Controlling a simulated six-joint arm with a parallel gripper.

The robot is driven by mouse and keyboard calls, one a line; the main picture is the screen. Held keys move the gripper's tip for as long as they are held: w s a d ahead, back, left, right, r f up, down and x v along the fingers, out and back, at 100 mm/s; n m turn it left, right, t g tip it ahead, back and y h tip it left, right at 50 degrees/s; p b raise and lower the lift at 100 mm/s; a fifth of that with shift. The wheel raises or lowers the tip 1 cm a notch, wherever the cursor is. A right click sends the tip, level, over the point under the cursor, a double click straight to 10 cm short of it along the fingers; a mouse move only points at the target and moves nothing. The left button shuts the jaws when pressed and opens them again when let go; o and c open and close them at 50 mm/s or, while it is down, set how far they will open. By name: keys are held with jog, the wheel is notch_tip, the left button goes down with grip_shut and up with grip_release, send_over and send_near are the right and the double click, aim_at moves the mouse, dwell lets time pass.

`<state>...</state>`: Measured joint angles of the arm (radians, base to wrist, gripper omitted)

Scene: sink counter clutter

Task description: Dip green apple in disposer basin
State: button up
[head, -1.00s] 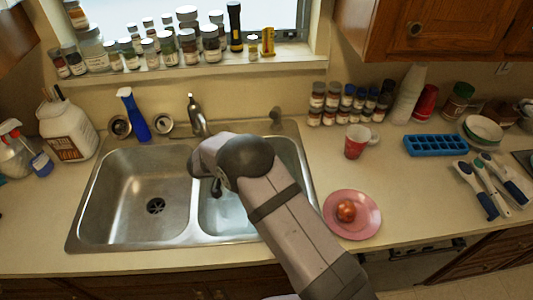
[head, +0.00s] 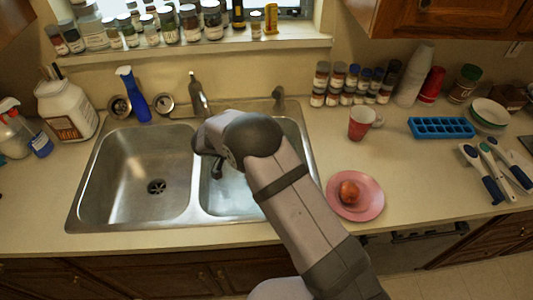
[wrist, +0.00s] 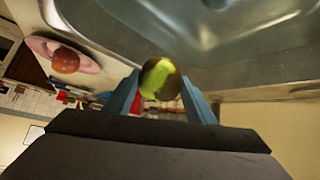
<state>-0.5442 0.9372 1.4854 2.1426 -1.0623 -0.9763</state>
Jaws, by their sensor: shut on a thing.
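My gripper (wrist: 160,98) is shut on the green apple (wrist: 158,78), which sits between its two blue fingers in the wrist view. The apple is partly in shadow. In the head view my arm reaches over the right basin (head: 232,197) and hides the fingers and the apple. The left basin (head: 128,165) is empty, with a dark drain (head: 157,187) in its floor. I cannot tell from the pictures which basin has the disposer. In the wrist view, steel sink surface (wrist: 230,35) lies beyond the apple.
A pink plate (head: 365,207) with a reddish round fruit (head: 348,192) lies right of the sink. A red cup (head: 360,123) and a blue ice tray (head: 441,128) stand behind it.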

jog(key=shift+f+b, duration=9.4)
jog(key=shift+b, duration=0.4)
jog(key=shift+s+r, duration=0.1)
jog(key=shift+s, duration=0.1)
jog(key=shift+s+d+p, duration=0.1)
jog(key=shift+s+p, duration=0.3)
jog(key=shift+p, duration=0.2)
jog(key=shift+w, duration=0.15)
jog(key=shift+w+p, duration=0.45)
jog(key=shift+s, duration=0.1)
